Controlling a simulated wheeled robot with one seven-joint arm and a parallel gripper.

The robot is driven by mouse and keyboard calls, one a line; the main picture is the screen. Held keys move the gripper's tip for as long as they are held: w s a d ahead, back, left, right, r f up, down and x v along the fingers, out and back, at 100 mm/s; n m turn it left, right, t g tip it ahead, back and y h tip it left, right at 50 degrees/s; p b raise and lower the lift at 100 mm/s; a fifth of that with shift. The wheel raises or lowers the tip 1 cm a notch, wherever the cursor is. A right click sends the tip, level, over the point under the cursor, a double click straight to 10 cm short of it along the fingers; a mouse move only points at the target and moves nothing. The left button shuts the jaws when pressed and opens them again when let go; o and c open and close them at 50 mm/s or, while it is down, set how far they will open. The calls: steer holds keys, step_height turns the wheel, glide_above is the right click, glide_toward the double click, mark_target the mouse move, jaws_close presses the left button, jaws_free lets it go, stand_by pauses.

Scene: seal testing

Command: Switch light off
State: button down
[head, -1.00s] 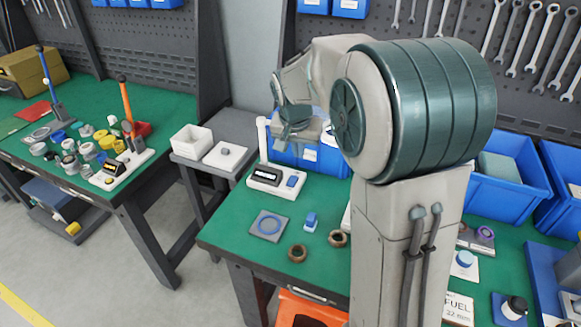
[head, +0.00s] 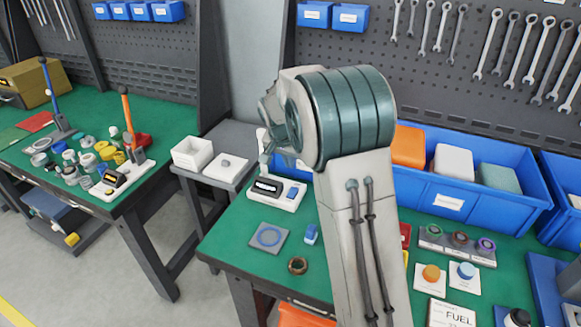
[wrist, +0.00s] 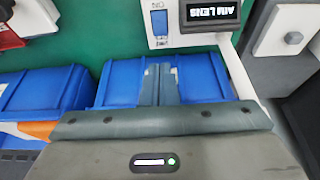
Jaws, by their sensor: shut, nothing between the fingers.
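A white device with a dark display (head: 267,186) and a blue rocker switch (head: 291,193) stands on the green table, left of my arm. I cannot tell which control works the light. My gripper (wrist: 159,68) is shut and empty over the blue bins, apart from both controls.
Large blue bins (head: 450,203) line the back of the table. A white open box (head: 192,154) stands beside the button plate.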

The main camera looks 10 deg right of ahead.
steer(key=p, duration=0.2)
glide_toward(295, 189)
steer(key=x, duration=0.5)
steer(key=shift+w+f, duration=0.15)
steer(key=shift+w, duration=0.05)
steer(key=shift+d+f, duration=0.1)
steer(key=shift+f, duration=0.5)
